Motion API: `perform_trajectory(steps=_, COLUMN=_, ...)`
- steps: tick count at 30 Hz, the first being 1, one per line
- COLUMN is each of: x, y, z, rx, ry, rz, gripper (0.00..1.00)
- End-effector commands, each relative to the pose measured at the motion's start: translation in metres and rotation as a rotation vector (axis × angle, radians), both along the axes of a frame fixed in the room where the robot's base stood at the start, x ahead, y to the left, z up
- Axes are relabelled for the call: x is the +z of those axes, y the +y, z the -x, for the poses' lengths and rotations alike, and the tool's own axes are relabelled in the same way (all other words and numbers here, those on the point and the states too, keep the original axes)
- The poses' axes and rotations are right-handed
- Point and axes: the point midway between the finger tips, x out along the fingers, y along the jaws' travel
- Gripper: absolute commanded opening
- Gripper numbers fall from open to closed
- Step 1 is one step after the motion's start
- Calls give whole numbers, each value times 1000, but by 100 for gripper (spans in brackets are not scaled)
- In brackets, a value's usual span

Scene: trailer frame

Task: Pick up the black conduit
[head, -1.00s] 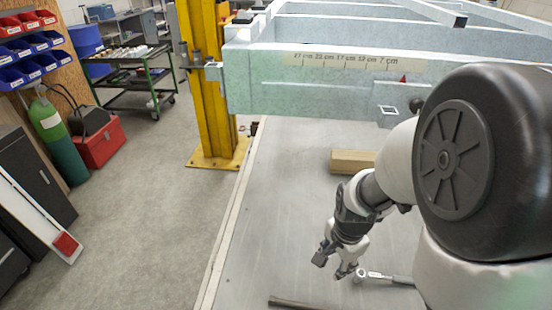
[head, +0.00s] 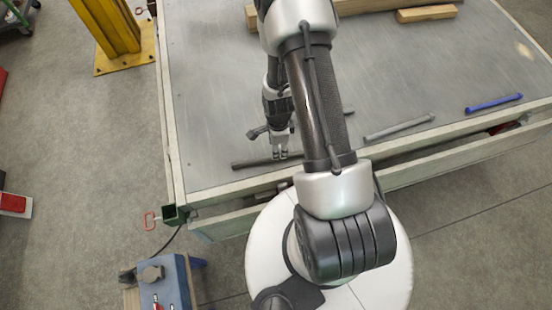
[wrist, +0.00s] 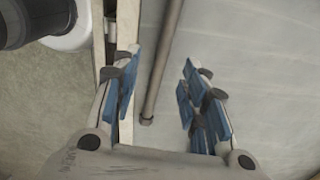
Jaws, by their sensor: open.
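The black conduit (head: 250,163) is a thin dark rod lying near the front edge of the grey table in the head view. Its right part is hidden behind my gripper and arm. My gripper (head: 280,154) is over the conduit, pointing down. In the wrist view the conduit (wrist: 163,62) runs from the top edge down to a capped end between the open fingers of my gripper (wrist: 160,92). The blue-padded fingers stand apart on either side of it, with no visible contact.
A grey rod (head: 400,127) and a blue rod (head: 494,103) lie to the right on the table (head: 210,80). A wooden block (head: 427,14) lies at the back. A raised rim (head: 240,186) borders the front. A blue-topped stand (head: 172,283) is at lower left.

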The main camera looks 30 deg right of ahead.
Motion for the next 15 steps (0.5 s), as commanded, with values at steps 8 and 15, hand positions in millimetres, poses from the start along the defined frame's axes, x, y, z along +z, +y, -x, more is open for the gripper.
perform_trajectory(steps=8, x=-34, y=0, z=0, rx=2, ry=0, rz=0, gripper=40)
perform_trajectory(steps=15, x=-64, y=2, z=-6, rx=4, ry=0, rz=0, gripper=40)
